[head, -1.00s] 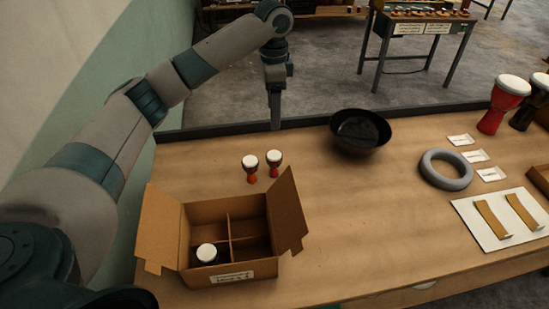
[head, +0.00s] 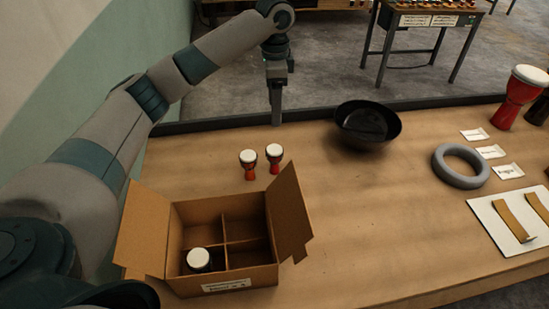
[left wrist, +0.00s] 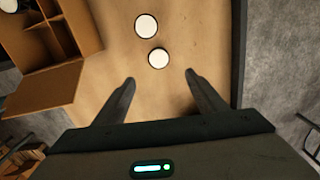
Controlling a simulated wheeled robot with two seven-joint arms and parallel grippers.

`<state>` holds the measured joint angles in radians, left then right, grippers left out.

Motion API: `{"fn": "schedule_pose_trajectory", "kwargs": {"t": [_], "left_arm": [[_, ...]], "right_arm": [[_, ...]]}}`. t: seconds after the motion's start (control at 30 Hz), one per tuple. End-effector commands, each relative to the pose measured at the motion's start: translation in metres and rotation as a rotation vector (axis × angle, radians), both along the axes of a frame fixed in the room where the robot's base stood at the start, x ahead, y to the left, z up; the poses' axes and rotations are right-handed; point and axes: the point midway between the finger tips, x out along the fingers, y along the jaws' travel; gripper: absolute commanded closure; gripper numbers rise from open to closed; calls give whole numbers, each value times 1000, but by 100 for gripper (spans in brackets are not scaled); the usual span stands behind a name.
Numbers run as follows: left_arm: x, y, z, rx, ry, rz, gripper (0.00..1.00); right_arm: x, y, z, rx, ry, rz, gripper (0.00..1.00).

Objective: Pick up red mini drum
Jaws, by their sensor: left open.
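Two red mini drums with white heads stand upright side by side on the table behind the box, the left one (head: 248,164) and the right one (head: 274,158). In the left wrist view their round white tops show, one at the top (left wrist: 146,26) and one nearer the fingers (left wrist: 158,58). My left gripper (head: 275,112) points down near the table's back edge, behind the drums. In the wrist view its fingers (left wrist: 160,84) are spread, empty, with the nearer drum just beyond the gap. My right gripper is not in view.
An open divided cardboard box (head: 225,284) holds one white-topped drum (head: 199,260) in its front left compartment. A black bowl (head: 366,125), a grey ring (head: 461,166) and a large red drum (head: 521,97) stand to the right. Bare table lies right of the box.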

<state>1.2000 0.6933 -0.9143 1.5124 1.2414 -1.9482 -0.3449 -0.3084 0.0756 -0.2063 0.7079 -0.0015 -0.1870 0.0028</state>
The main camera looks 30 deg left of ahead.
Motion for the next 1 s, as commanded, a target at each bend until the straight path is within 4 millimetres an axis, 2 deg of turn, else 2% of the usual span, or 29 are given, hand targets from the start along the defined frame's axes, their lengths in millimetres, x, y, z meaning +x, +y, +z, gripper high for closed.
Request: {"fn": "schedule_pose_trajectory", "kwargs": {"t": [0.17,0.37,0.6,0.8,1.0], "left_arm": [[0,0,-2,0,0,0,35],[-1,0,-18,1,3,0,35],[-1,0,-58,1,4,1,35],[-1,0,-93,1,3,0,35],[-1,0,-117,0,1,1,35]], "right_arm": [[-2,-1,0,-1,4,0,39],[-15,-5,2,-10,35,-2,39],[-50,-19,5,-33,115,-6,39],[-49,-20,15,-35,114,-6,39],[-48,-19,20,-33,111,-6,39]]}}
